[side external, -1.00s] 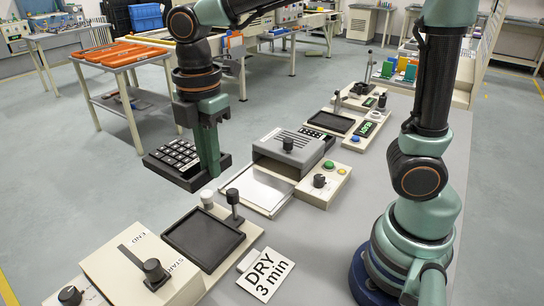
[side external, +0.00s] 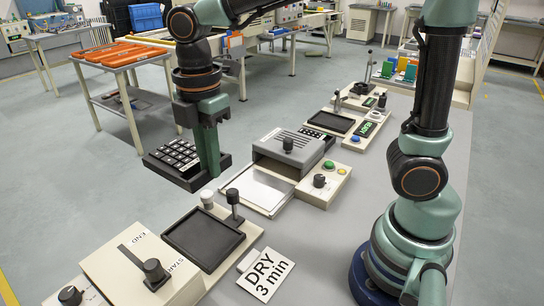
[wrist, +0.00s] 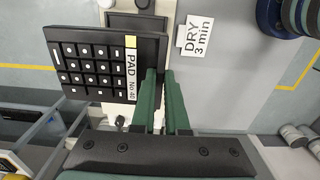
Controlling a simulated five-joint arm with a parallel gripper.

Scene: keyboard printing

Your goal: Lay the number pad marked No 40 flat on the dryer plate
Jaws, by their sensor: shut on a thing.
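The number pad (side external: 176,157) is a black block with dark, white-marked keys. In the wrist view, its label reads PAD No 40 (wrist: 131,77), with a yellow patch beside it. My gripper (side external: 213,172) is shut on the pad's edge and holds it roughly level in the air, left of the bench. The green fingers also show in the wrist view (wrist: 160,75), at the pad's label side. A pale flat plate (side external: 261,190) lies bare in front of a grey vented hood (side external: 285,152), which looks like the dryer. The pad is left of this plate and apart from it.
A black tray (side external: 204,238) with upright posts stands nearer the camera, beside a beige START/END box (side external: 138,272). A DRY 3 min sign (side external: 267,274) lies on the bench. A control box with a green button (side external: 328,165) adjoins the hood. Another black tray (side external: 330,121) stands beyond.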

